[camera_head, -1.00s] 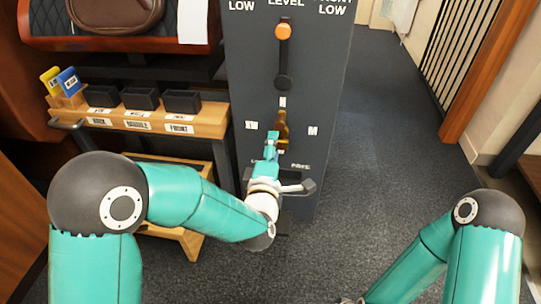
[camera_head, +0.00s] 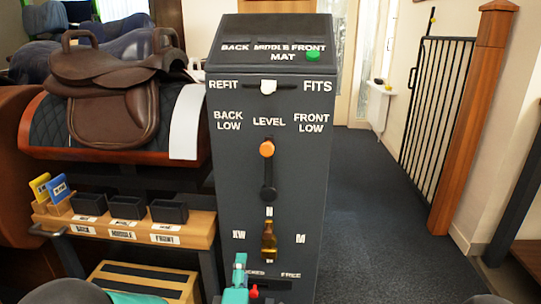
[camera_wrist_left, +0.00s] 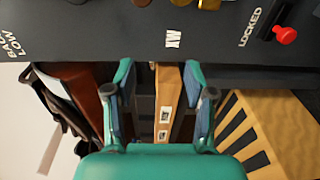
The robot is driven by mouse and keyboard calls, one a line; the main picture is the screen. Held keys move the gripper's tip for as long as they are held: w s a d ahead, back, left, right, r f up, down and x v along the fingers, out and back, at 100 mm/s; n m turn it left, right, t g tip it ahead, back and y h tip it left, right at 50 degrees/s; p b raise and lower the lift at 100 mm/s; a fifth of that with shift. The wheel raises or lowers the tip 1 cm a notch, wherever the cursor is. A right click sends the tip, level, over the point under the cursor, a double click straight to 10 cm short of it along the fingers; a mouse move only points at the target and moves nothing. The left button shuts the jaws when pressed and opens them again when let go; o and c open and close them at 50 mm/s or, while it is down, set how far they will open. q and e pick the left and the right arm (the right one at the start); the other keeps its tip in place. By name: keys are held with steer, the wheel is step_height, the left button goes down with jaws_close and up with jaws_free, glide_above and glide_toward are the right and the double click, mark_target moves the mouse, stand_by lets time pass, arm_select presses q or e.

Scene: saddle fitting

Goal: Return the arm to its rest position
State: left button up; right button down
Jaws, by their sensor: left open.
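My left gripper (camera_head: 240,275) is low in the head view, in front of the lower part of the dark control post (camera_head: 230,190). In the left wrist view its two teal fingers (camera_wrist_left: 160,100) are spread apart with nothing held between them. Beyond the fingers are the wooden shelf with its labels and part of the post face. A red knob (camera_wrist_left: 285,35) beside the LOCKED label is to the right of the fingers, apart from them. The rest of my left arm is mostly below the head view. My right gripper is out of view.
The post carries an orange-knobbed level slider (camera_head: 267,149), a brass pointer (camera_head: 269,240) and a white slider (camera_head: 268,86). A brown saddle (camera_head: 115,90) sits on a rack at left. Black bins (camera_head: 127,207) stand on a wooden shelf (camera_head: 190,232). Carpet (camera_head: 385,220) at right is clear.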

arm_select(q)
steer(key=a+f+g+y+p, duration=0.2)
steer(key=a+f+g+p, duration=0.1)
steer(key=a+f, duration=0.45)
steer(key=s+a+f+m+g+h+p, duration=0.2)
steer(key=s+a+f+m+g, duration=0.15)
steer(key=s+f, duration=0.55)
steer(key=s+d+f+m+g+h, duration=0.25)
steer(key=s+f+m+g, duration=0.3)
steer(key=s, duration=0.45)
steer(key=s+d+f+m+g+h, duration=0.2)
steer(key=s+d+f+m+g, duration=0.25)
steer(key=s+m, duration=0.35)
step_height(320, 180, up, 38)
steer(key=s+a+n+p, duration=0.1)
steer(key=p, duration=3.7)
steer(key=shift+r, duration=0.15)
steer(key=shift+y, duration=0.25)
